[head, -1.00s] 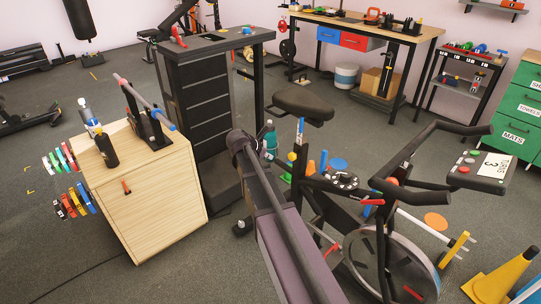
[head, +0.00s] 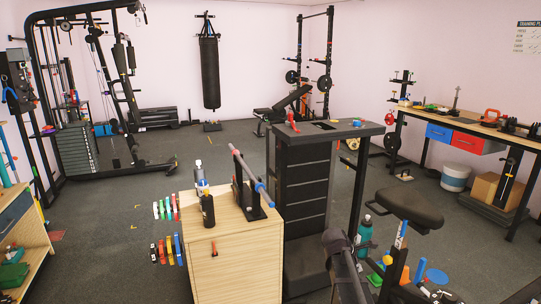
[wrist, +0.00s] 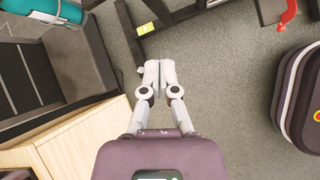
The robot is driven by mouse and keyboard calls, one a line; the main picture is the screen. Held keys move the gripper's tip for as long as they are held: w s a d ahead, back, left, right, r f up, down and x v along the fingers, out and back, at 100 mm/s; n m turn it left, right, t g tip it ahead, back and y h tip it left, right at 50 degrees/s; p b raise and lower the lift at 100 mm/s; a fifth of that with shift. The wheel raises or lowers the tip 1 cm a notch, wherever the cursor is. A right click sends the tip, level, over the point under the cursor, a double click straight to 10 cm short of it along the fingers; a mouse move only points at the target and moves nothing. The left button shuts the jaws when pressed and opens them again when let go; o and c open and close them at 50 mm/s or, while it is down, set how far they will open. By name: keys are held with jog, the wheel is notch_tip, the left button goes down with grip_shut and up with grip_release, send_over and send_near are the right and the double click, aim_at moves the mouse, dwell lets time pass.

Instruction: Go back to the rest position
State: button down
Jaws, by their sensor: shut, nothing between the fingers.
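In the wrist view my gripper (wrist: 161,75) has its two pale fingers together, with nothing between them. It hangs over the bare grey floor, near the edge of the wooden cabinet. In the head view only part of my arm shows at the lower middle, and the fingers cannot be made out there.
A wooden cabinet (head: 240,262) with bottles and a bar on a stand is left of my arm. A dark drawer tower (head: 303,180) stands behind. An exercise bike's seat (head: 410,207) is at right. A teal bottle (head: 365,230) stands between. Open floor (head: 110,215) lies left.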

jog(key=s+a+f+m+g+y, duration=0.15)
jog(key=s+a+m+y, duration=0.25)
jog(key=s+a+m, duration=0.45)
jog(key=s+a+f+m+g+y, duration=0.1)
jog(key=s+a+f+m+y, duration=0.3)
jog(key=s+m, duration=0.6)
notch_tip(320, 180, up, 25)
jog(key=h+p, duration=0.1)
jog(key=p, duration=2.2)
jog(key=shift+s+a+n, duration=0.25)
jog(key=shift+a+n, duration=0.1)
jog(key=shift+a, duration=0.05)
jog(key=shift+s+f, duration=0.1)
